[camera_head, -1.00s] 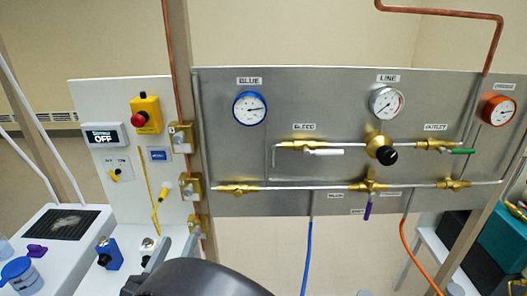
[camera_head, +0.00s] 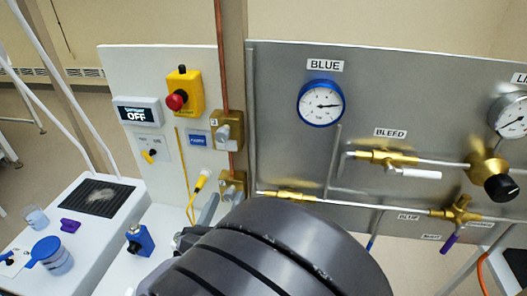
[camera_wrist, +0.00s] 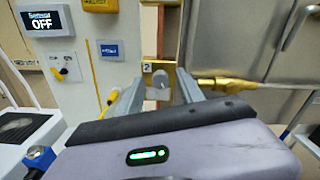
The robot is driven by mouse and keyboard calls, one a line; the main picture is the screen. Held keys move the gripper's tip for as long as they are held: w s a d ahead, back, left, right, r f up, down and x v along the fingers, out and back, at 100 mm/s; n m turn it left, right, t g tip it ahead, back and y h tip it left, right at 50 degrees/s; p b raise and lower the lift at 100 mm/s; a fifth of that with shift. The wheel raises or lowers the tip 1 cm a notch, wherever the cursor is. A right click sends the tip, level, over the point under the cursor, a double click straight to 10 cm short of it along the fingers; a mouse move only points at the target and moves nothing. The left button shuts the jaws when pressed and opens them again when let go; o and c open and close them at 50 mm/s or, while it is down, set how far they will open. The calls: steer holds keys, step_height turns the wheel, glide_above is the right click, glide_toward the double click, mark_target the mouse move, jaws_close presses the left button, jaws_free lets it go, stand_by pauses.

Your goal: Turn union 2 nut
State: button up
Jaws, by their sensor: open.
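Union 2 (camera_wrist: 147,68) is a brass block fitting with a small "2" label and a rounded grey nut (camera_wrist: 160,84). In the wrist view it sits between my two fingers. In the head view it is the lower of two visible brass unions (camera_head: 232,183) on the copper pipe, partly covered by my wrist. My gripper (camera_wrist: 160,78) is open, one finger on each side of the nut in the picture. I cannot tell how far the fingertips are from the nut. Nothing is held.
Another union (camera_head: 228,130) is just above. A yellow-ended cable (camera_head: 202,180) hangs close to the left. The grey panel (camera_head: 275,120) with a brass fitting (camera_wrist: 225,85) stands close on the right. The emergency stop (camera_head: 183,92) is up left.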

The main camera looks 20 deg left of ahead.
steer(key=shift+s, duration=0.1)
steer(key=shift+c, duration=0.5)
jaws_close()
steer(key=shift+m+b, duration=0.3)
steer(key=shift+b, duration=0.15)
steer(key=m+b, duration=0.3)
steer(key=shift+d+f, duration=0.1)
steer(key=shift+f, duration=0.05)
steer(key=shift+m+b, duration=1.1)
steer(key=shift+b, duration=0.1)
steer(key=shift+r, duration=0.25)
